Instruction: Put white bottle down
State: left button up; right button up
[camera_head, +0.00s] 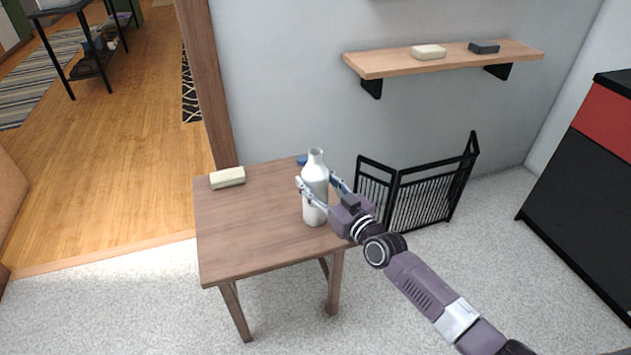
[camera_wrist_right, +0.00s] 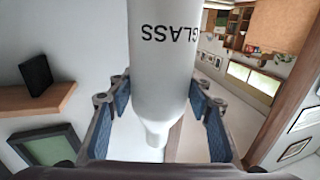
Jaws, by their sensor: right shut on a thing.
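The white bottle (camera_head: 315,187) is upright at the right part of the small wooden table (camera_head: 240,240). My right gripper (camera_head: 319,190) comes in from the right and is shut around the bottle's body. In the head view I cannot tell whether the bottle's base touches the tabletop. In the right wrist view the bottle (camera_wrist_right: 163,60) fills the middle, with dark "GLASS" lettering, between the two blue-padded fingers (camera_wrist_right: 165,112). My left gripper is not in view.
A cream block (camera_head: 228,178) lies at the table's back left, and a blue item (camera_head: 302,160) is partly hidden behind the bottle. The table's left and front are clear. A wall shelf (camera_head: 440,60) with two blocks and a black folding gate (camera_head: 418,190) stand beyond.

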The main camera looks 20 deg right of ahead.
jog(key=shift+r, duration=0.1)
jog(key=o, duration=1.5)
jog(key=shift+f, duration=0.2)
jog(key=shift+c, duration=0.2)
